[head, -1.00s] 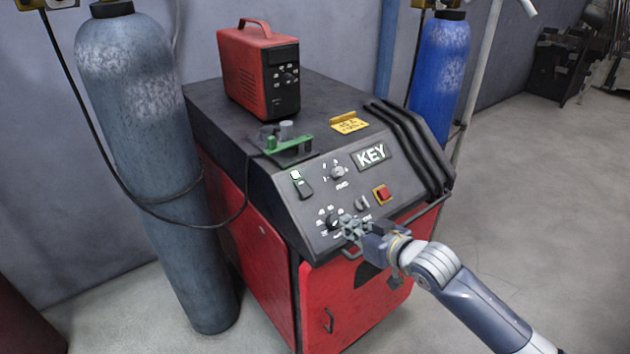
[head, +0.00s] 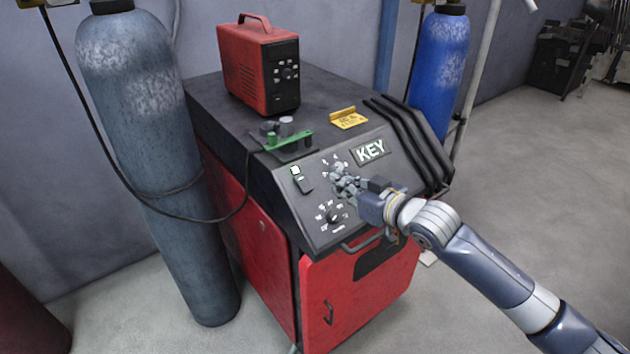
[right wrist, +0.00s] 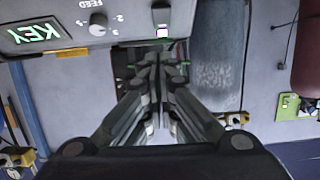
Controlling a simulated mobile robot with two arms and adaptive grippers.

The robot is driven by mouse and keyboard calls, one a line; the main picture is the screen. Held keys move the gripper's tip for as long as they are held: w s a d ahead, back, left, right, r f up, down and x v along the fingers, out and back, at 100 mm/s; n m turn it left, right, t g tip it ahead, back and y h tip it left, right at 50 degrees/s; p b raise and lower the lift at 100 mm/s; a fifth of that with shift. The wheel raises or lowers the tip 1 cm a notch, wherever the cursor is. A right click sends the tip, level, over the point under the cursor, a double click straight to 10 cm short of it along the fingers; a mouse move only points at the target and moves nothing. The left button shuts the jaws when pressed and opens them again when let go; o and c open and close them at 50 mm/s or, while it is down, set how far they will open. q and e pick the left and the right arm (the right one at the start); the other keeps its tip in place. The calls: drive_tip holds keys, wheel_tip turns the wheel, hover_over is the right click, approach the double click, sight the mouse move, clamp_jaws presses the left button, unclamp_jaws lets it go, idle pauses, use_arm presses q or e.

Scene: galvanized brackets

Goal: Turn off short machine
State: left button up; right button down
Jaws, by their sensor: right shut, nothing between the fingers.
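The low red-and-black machine (head: 225,128) stands in the middle of the head view, with a sloped grey control panel (head: 309,228). The panel bears a lit KEY sign (head: 370,151), a rocker switch with a green-white light (head: 301,180) and a lower dial (head: 333,215). My right gripper (head: 341,178) is shut and empty, in front of the panel's upper knob, which it mostly hides; contact cannot be told. The right wrist view shows the gripper (right wrist: 152,62) near the FEED knob (right wrist: 98,23) and rocker switch (right wrist: 161,19). My left gripper is out of view.
A grey-blue cylinder (head: 150,130) stands left, a blue cylinder (head: 439,65) behind right. A front handle bar crosses below the panel.

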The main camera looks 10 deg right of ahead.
drive_tip(key=p, duration=0.2)
approach(303, 176)
wheel_tip(303, 176, up, 3)
drive_tip(key=w, duration=0.1)
drive_tip(key=w+a+f, duration=0.1)
drive_tip(key=w+a+f+p, duration=0.1)
drive_tip(key=shift+f, duration=0.4)
drive_tip(key=shift+w+a+f, duration=0.1)
drive_tip(key=shift+w+f, duration=0.15)
drive_tip(key=shift+f, duration=0.35)
drive_tip(key=shift+f, duration=0.1)
